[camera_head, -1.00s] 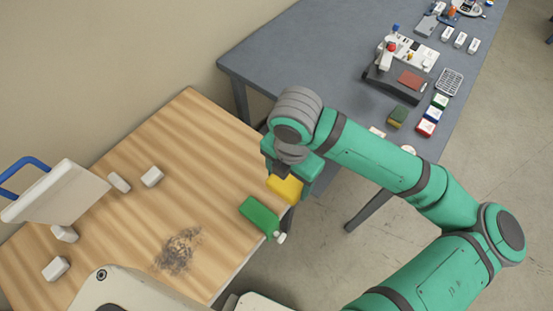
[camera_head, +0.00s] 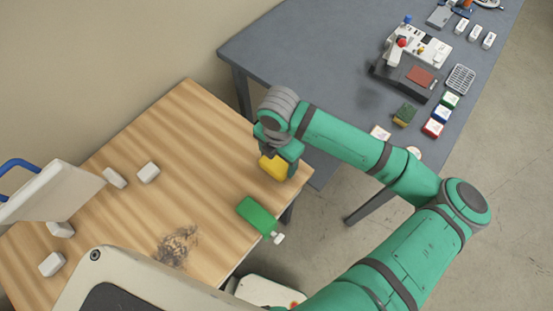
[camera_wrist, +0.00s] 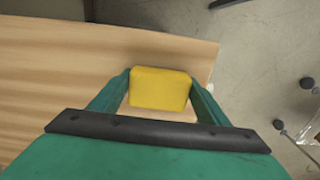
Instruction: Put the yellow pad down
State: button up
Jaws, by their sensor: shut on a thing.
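The yellow pad (camera_head: 273,167) is a small block held in my gripper (camera_head: 281,160), over the right corner of the wooden table in the head view. In the wrist view the yellow pad (camera_wrist: 159,88) sits between the two green fingers of my gripper (camera_wrist: 160,92), near the table's edge. My gripper is shut on it. I cannot tell whether the pad touches the wood or hangs just above it. The wooden table (camera_head: 200,130) has a dark smudge (camera_head: 177,246) near its front.
Several white blocks (camera_head: 148,172) and a white panel with a blue handle (camera_head: 50,190) are at the left. The grey table (camera_head: 300,60) holds a machine (camera_head: 405,75) and small boxes. Bare wood lies left of my gripper.

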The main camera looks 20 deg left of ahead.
jog(key=shift+f, duration=0.55)
jog(key=shift+s+a, duration=0.15)
jog(key=shift+s, duration=0.2)
jog(key=shift+f, duration=0.1)
jog(key=o, duration=1.2)
jog(key=shift+w, duration=0.1)
jog(key=shift+w, duration=0.15)
jog(key=shift+s, duration=0.2)
